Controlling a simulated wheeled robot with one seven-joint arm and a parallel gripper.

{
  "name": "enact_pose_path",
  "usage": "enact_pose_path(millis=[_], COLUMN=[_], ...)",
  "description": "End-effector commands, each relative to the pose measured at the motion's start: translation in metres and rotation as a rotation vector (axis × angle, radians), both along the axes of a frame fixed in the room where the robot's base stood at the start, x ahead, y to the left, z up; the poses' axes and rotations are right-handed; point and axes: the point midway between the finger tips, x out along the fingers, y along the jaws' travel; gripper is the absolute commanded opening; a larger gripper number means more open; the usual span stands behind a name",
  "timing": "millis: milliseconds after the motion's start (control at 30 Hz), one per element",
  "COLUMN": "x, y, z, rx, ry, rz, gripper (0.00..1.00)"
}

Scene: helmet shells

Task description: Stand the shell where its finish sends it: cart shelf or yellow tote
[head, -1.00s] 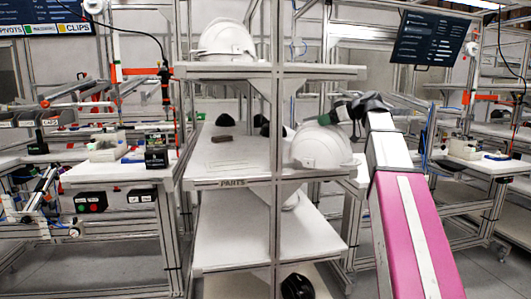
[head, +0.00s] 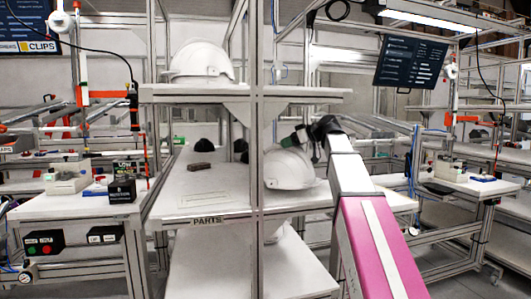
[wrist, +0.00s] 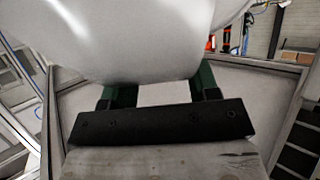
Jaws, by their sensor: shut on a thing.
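My gripper (head: 303,137) is shut on a glossy white helmet shell (head: 287,172) near its top right side. The shell is upright, at the right part of the cart's middle shelf (head: 190,217), marked PARTS. I cannot tell whether its rim touches the shelf. In the wrist view the white shell (wrist: 140,45) fills the top, and my gripper's green fingers (wrist: 160,92) run up to it. A cart post hides a little of the shell's left side in the head view. No yellow tote shows.
Another white shell (head: 202,63) stands on the cart's top shelf (head: 190,94), above left. A brown block (head: 200,166) and dark rounded pieces (head: 241,148) are on the middle shelf. A white thing (head: 272,232) shows below it. The middle shelf's front left is mostly clear.

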Motion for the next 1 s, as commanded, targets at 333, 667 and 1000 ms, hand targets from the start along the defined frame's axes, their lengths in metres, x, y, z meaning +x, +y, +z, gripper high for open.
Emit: enact_pose_path(millis=[333, 667, 1000], x=[0.039, 0.047, 0.051], y=[0.066, 0.083, 0.092], z=[0.001, 0.000, -0.012], rx=[0.002, 0.002, 0.001], ry=[0.000, -0.001, 0.000], rz=[0.001, -0.001, 0.000], gripper=[0.00, 0.00, 0.00])
